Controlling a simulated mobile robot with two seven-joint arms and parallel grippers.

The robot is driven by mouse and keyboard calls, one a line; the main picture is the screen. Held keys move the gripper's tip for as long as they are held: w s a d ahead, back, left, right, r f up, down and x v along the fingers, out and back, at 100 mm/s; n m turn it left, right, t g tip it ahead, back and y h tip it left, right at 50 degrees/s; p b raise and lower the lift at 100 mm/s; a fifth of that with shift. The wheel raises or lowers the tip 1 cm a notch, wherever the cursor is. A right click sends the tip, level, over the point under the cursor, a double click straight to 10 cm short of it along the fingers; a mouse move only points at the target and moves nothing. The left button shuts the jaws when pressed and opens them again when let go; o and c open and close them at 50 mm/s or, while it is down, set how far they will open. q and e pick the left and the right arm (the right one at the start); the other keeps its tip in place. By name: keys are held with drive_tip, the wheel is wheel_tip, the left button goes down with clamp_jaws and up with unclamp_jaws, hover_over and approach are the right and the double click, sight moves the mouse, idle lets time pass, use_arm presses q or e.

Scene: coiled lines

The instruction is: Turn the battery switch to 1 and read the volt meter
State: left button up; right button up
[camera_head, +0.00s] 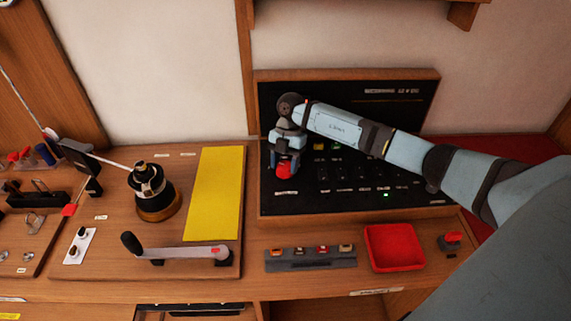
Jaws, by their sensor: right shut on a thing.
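A black switch panel (345,195) in a wooden frame stands at the back, right of centre. A red knob (285,170) sits at its lower left; a small label is under it. My right gripper (286,158) reaches in from the right and is shut on the red knob, which it partly covers. The knob's pointer and its numbers cannot be read. Small switches with labels and a small green light (386,195) show right of the knob. A volt meter cannot be made out; my right arm hides part of the panel. My left gripper is out of view.
A winch (152,190) and a crank handle (175,251) are on the wooden board at left, beside a yellow pad (215,195). A red tray (394,248), a grey rack (310,258) and a red button (452,240) sit in front of the panel.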

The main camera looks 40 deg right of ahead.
sight(285, 165)
drive_tip(key=shift+n, duration=0.7)
drive_tip(key=shift+h, duration=0.3)
drive_tip(key=o, duration=0.9)
wheel_tip(285, 165, up, 20)
drive_tip(key=shift+b, duration=1.05)
